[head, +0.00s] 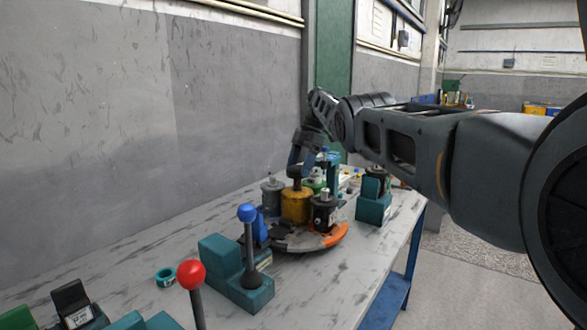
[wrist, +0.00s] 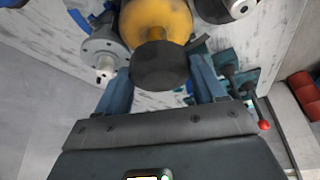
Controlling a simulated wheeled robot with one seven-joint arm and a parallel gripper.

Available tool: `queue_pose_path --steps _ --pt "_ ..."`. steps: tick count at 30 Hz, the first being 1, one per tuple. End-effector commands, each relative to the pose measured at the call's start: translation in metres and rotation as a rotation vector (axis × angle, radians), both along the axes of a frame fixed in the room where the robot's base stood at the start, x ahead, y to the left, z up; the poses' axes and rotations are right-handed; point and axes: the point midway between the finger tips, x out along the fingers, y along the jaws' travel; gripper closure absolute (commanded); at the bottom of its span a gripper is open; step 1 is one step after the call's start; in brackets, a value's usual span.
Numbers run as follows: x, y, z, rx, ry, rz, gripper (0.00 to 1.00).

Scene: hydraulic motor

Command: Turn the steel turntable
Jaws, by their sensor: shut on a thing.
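The steel turntable (head: 292,241) is a low grey disc with an orange section on its right rim, standing on the table. Several motor-like cylinders stand on it: a yellow one (head: 296,206) in the middle, a black one (head: 323,213) to its right and a grey one (head: 271,197) to its left. My gripper (head: 295,166) comes down from above onto the dark top of the yellow cylinder. In the wrist view my gripper (wrist: 160,72) has its fingers on both sides of the yellow cylinder's (wrist: 158,18) dark knob and is shut on it. Much of the turntable is hidden under the cylinders.
A teal stand with a blue-knobbed lever (head: 247,214) is at the front left, and a red-knobbed lever (head: 190,275) is nearer. A teal block (head: 373,209) stands to the right. The table (head: 345,277) is clear at the front right.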

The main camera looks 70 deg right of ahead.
Motion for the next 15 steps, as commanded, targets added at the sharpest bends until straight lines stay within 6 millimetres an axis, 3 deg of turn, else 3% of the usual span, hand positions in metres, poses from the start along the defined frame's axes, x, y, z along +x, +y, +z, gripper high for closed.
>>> queue_pose_path --steps 14,15 --pt "-0.0014 -0.0008 0.0010 0.000 -0.002 0.006 0.86" --pt "-0.0013 -0.0007 0.0010 0.000 -0.002 0.006 0.29"
